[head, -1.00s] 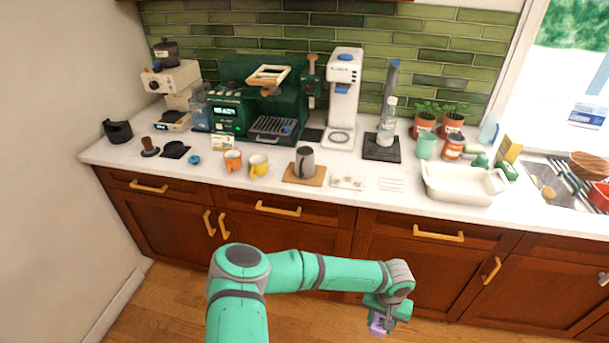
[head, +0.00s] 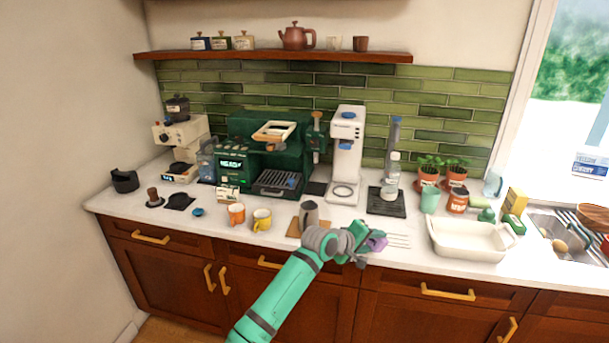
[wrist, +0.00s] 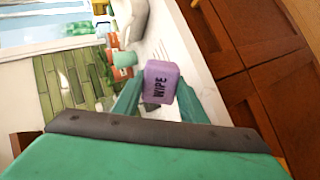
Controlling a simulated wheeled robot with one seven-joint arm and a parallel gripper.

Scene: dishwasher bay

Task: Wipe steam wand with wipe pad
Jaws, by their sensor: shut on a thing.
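A purple wipe pad marked "WIPE" (wrist: 160,82) is held between the two fingers of my gripper (wrist: 155,100) in the wrist view. In the head view my gripper (head: 366,240) is above the counter's front part, with the purple pad (head: 377,243) at its tip. The green espresso machine (head: 268,152) stands at the back left of the counter, left of and behind my gripper. Its display is lit and reads "READY". I cannot make out the steam wand clearly; the pad is well apart from the machine.
A grey pitcher (head: 309,212) stands just left of my wrist. An orange cup (head: 236,214) and a yellow cup (head: 262,219) are near the front edge. A white grinder (head: 346,150) is behind. A white tub (head: 468,240) sits to the right.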

